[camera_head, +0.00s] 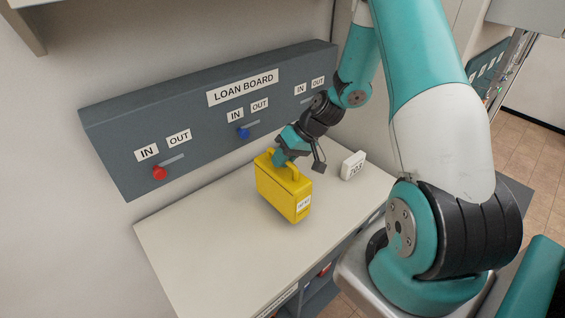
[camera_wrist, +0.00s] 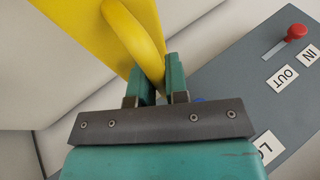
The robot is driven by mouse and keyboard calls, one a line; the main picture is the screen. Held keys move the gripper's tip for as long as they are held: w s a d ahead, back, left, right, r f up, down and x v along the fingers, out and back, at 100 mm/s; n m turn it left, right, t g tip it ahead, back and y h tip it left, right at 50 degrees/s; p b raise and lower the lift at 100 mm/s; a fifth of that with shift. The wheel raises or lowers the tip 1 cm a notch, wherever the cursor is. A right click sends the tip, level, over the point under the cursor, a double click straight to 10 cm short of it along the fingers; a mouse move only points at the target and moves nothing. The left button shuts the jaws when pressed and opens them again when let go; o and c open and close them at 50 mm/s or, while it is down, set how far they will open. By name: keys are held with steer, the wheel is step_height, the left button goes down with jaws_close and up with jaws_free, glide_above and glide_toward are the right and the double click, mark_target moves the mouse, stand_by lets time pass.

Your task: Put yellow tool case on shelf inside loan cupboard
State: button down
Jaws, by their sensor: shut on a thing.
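The yellow tool case (camera_head: 284,190) is upright at the pale counter (camera_head: 200,240), with a small white label on its side. I cannot tell whether its base touches the counter. My gripper (camera_head: 283,157) is at the top of the case. In the wrist view, the fingers of my gripper (camera_wrist: 161,82) are closed around the curved yellow handle (camera_wrist: 135,35), with the case body (camera_wrist: 85,25) beyond it. Below the counter, part of an open compartment (camera_head: 322,283) shows at the bottom edge. I cannot tell whether it is the loan cupboard; its shelf is not clearly seen.
A grey loan board (camera_head: 205,105) with IN and OUT labels, a red knob (camera_head: 160,172) and a blue knob (camera_head: 243,132) stands behind the counter. A white box marked 703 (camera_head: 353,165) is right of the case. The counter's left and front parts are clear.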

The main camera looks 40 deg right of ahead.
steer(key=shift+f, duration=1.1)
steer(key=shift+f, duration=0.15)
steer(key=c, duration=1.1)
jaws_free()
